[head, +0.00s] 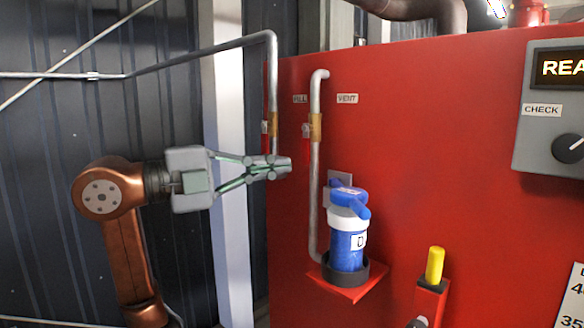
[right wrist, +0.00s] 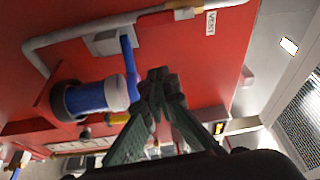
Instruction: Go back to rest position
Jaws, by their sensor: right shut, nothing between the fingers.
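My right gripper (head: 279,167) is shut and empty in the head view, with its copper-coloured arm below and to the left. Its fingertips lie in front of the red panel's left edge, just below the brass-collared end of a grey pipe (head: 272,85); I cannot tell if they touch it. In the right wrist view the closed fingertips (right wrist: 161,76) point at the red panel. A blue and white canister (head: 348,240) stands upright in a dark ring on a red shelf, right of and below the gripper. My left gripper is not in view.
The red panel (head: 440,150) carries FILL and VENT labels, a vent pipe (head: 314,180), a yellow-topped post (head: 435,264) and a grey control box (head: 552,110) with a knob. A dark corrugated wall (head: 50,130) and a white post (head: 230,230) stand at left.

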